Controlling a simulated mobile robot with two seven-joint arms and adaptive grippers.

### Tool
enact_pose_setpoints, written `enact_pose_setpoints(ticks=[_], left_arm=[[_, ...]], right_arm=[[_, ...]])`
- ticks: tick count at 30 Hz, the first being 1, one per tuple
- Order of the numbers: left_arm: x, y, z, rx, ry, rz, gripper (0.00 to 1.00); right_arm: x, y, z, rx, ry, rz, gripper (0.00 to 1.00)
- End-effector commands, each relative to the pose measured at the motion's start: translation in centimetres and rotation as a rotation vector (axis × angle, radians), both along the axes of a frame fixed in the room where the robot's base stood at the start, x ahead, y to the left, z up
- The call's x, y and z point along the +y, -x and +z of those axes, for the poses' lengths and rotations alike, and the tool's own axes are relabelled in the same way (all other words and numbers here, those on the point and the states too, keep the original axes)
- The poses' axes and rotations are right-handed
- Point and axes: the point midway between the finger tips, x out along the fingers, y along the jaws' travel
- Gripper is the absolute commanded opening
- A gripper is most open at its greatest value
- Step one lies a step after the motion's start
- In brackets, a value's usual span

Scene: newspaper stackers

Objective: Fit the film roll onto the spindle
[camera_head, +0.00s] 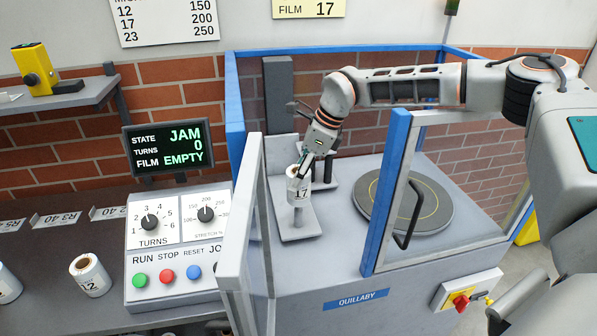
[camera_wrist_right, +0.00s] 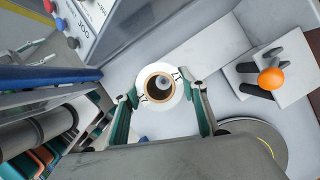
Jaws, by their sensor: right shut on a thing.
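The white film roll marked 17 (camera_head: 297,191) is upright in my right gripper (camera_head: 304,172), whose fingers grip its sides. In the right wrist view the roll (camera_wrist_right: 174,101) is seen from above between the fingertips (camera_wrist_right: 160,93). The spindle post (camera_head: 298,217) shows below the roll in the head view, rising from a grey plate (camera_head: 301,233). A grey round shape shows inside the roll's core in the wrist view. How far the roll sits on the post cannot be told.
A blue-framed enclosure with an open door panel (camera_head: 245,215) surrounds the spindle. A dark round turntable (camera_head: 432,213) lies to the right. An orange knob (camera_wrist_right: 271,79) is near the roll. A display (camera_head: 167,146) reads JAM, FILM EMPTY. A roll marked 12 (camera_head: 90,274) stands left.

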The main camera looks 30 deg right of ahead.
Motion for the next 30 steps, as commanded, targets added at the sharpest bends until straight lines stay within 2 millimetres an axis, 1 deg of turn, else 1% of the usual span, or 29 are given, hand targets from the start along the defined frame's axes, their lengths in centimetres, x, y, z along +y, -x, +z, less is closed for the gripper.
enact_pose_setpoints(ticks=[5, 23, 30], left_arm=[[0.0, 0.21, -0.18, 0.003, -0.001, -0.001, 0.48], [0.02, 0.23, 0.48, 0.002, -0.001, -0.001, 0.48], [0.05, 0.3, 0.29, 0.005, -0.002, -0.001, 0.48]], right_arm=[[0.0, -0.04, -0.26, -0.001, 0.0, 0.0, 0.14], [0.0, 0.0, -0.17, -0.001, -0.001, 0.0, 0.14], [0.01, 0.0, -0.25, -0.001, 0.0, 0.0, 0.14]])
